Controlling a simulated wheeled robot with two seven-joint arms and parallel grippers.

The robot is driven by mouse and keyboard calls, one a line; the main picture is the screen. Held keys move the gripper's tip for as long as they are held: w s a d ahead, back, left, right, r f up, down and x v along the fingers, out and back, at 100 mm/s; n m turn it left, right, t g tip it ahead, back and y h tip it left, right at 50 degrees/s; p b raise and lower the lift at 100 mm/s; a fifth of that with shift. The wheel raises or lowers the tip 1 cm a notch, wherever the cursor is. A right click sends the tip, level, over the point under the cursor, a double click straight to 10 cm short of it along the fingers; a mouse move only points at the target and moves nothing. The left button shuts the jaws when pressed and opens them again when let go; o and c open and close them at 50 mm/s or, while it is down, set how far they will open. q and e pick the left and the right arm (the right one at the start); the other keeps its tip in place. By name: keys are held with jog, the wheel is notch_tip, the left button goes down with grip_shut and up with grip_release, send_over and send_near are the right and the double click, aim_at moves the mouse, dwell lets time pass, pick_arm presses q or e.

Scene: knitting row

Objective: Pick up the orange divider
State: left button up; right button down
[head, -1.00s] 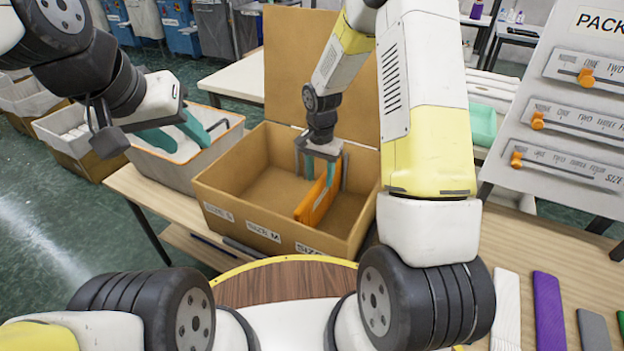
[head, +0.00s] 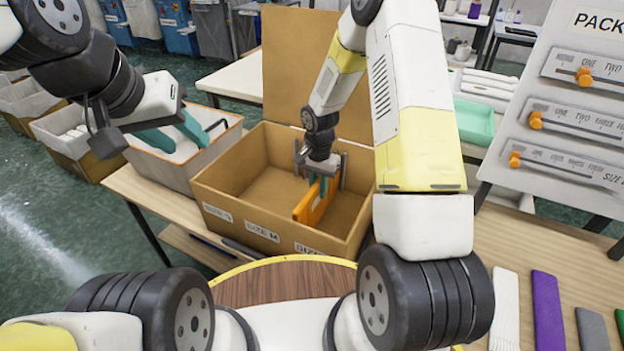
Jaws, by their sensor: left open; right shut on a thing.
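The orange divider (head: 311,207) stands upright inside the open cardboard box (head: 240,194), towards its right half. My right gripper (head: 319,183) reaches down into the box and is shut on the top of the divider. I cannot tell whether the divider's lower edge touches the box floor. My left gripper (head: 185,134) is open and empty, over the grey bin with the orange rim to the left of the box.
The grey bin (head: 185,172) stands beside the box's left wall. The box lid (head: 317,70) stands up behind it. A purple strip (head: 547,312) and other strips lie on the table at right. A panel with sliders (head: 560,128) stands at right.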

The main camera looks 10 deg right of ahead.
notch_tip(320, 180, up, 28)
dwell(1.0)
notch_tip(320, 180, up, 10)
dwell(1.2)
jog(key=shift+s, duration=0.1)
dwell(0.3)
